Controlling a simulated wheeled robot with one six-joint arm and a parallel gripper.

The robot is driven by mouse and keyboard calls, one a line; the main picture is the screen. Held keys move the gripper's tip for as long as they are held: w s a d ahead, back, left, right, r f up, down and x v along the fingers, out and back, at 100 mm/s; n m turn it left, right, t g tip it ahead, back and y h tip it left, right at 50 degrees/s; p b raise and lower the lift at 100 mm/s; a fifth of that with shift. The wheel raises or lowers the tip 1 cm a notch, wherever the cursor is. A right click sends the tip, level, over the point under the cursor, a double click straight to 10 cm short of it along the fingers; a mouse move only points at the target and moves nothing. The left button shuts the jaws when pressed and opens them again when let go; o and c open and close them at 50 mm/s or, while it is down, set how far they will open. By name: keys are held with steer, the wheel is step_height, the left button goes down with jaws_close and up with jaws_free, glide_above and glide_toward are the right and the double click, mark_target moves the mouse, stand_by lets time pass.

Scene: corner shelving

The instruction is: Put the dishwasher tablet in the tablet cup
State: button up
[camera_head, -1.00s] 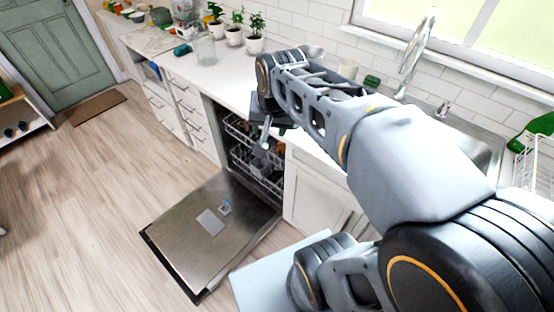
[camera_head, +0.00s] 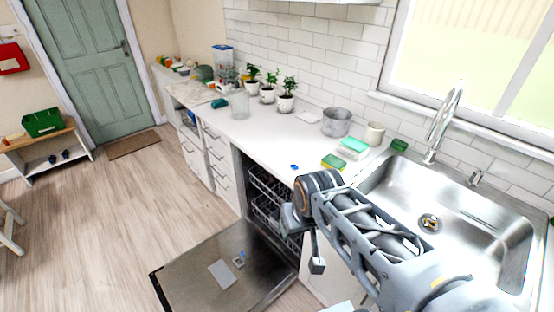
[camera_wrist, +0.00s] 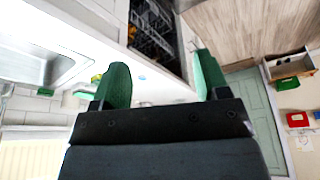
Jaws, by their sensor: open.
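A small blue piece, likely the dishwasher tablet (camera_head: 294,167), lies on the white counter, left of the sponges. A blue spot at the counter edge in the wrist view (camera_wrist: 141,77) may be the same piece. The dishwasher door (camera_head: 195,272) is folded down. On its inner face is a small pale fitting with some blue, likely the tablet cup (camera_head: 239,260), beside a flat grey panel (camera_head: 222,273). My gripper (camera_wrist: 160,80) is open, with its green fingers spread and nothing between them.
A yellow-green sponge (camera_head: 333,162), a teal-topped box (camera_head: 354,148), a metal pot (camera_head: 337,122) and a cream cup (camera_head: 374,133) stand near the sink (camera_head: 470,220). Potted plants and a glass jar (camera_head: 239,106) stand farther left. The counter between is clear.

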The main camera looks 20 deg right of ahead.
steer(key=w+d+f+m+g, duration=0.1)
steer(key=w+d+f+g, duration=0.1)
steer(key=w, duration=0.8)
steer(key=w+d+f+m+g, duration=0.1)
steer(key=w+d, duration=0.2)
steer(key=w, duration=0.7)
steer(key=m+h, duration=0.2)
steer(key=m, duration=0.9)
glide_toward(295, 169)
steer(key=shift+d+f+m, duration=0.25)
steer(key=shift+f+m, duration=0.15)
steer(key=shift+f, duration=0.5)
steer(key=f, duration=0.1)
steer(key=f+p, duration=0.1)
steer(key=w+f+p, duration=0.1)
steer(key=f, duration=0.1)
steer(key=shift+d, duration=0.25)
steer(key=shift+d+f, duration=0.1)
steer(key=shift+f, duration=0.6)
